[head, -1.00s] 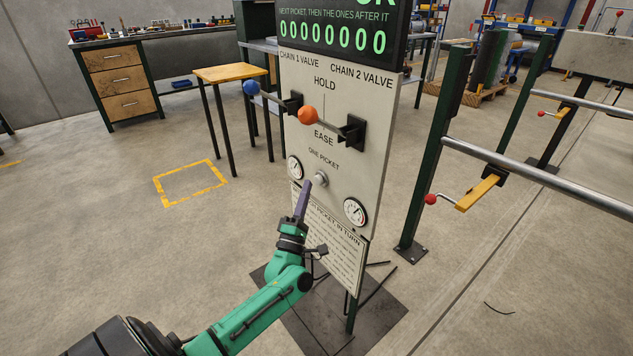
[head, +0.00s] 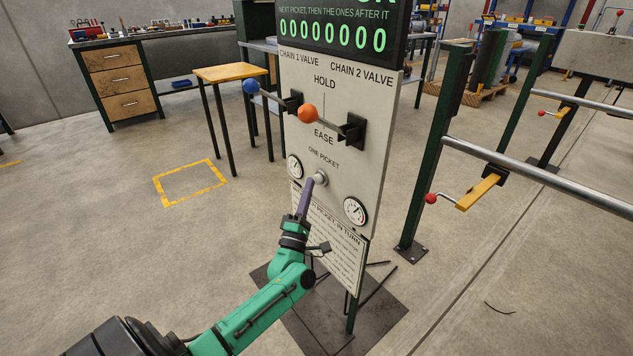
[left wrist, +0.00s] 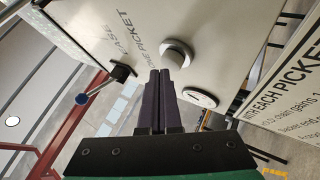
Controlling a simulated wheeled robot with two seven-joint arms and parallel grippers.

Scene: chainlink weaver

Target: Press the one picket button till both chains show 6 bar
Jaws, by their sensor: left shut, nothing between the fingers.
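The one picket button (head: 320,179) is a round grey knob on the pale panel (head: 330,130), below the words ONE PICKET. It also shows in the left wrist view (left wrist: 177,54). My left gripper (head: 308,182) is shut and empty, its purple fingertips close beside the button; I cannot tell whether they touch it. In the left wrist view the fingers (left wrist: 160,75) point up at the button's lower left edge. My right gripper is not in view.
Above the button are a blue-knobbed lever (head: 251,87) and an orange-knobbed lever (head: 308,113). The green display (head: 332,38) shows a row of zeros. A yellow-topped table (head: 231,73) stands behind left, a railed frame (head: 530,170) at right. Floor at left is clear.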

